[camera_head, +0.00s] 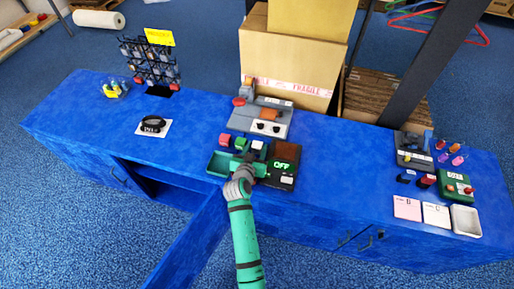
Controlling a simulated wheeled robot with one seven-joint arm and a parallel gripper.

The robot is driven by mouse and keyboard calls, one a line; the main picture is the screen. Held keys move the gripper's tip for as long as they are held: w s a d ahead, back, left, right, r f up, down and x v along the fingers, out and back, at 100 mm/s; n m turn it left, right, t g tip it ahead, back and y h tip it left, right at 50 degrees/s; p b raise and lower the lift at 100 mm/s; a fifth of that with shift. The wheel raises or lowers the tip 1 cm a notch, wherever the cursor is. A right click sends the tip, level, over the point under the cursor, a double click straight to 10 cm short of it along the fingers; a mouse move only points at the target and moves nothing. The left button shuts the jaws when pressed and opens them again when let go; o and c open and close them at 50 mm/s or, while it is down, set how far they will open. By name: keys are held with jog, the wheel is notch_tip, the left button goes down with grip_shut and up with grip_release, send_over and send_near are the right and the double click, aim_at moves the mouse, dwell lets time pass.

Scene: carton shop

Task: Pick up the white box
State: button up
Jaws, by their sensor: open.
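A small white box (257,145) stands on the blue counter (190,165), at the right end of a short row. A green box (240,143) is to its left, and a pink box (224,140) is left of that. My gripper (246,170) is open, just in front of this row and over a green tray (218,163). It is apart from the white box, on its near side. The fingertips are small and partly hidden by the wrist.
A dark device with a green display (282,165) stands right of my gripper. A grey machine (262,118) and a large carton (290,65) are behind. An open cabinet door (195,245) juts out at the front. The counter between the device and the right-hand items is clear.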

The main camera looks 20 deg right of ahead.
jog(key=shift+w+d+f, duration=0.2)
jog(key=shift+w+d, duration=0.05)
jog(key=shift+w, duration=0.2)
jog(key=c, duration=0.8)
jog(key=shift+r, duration=0.1)
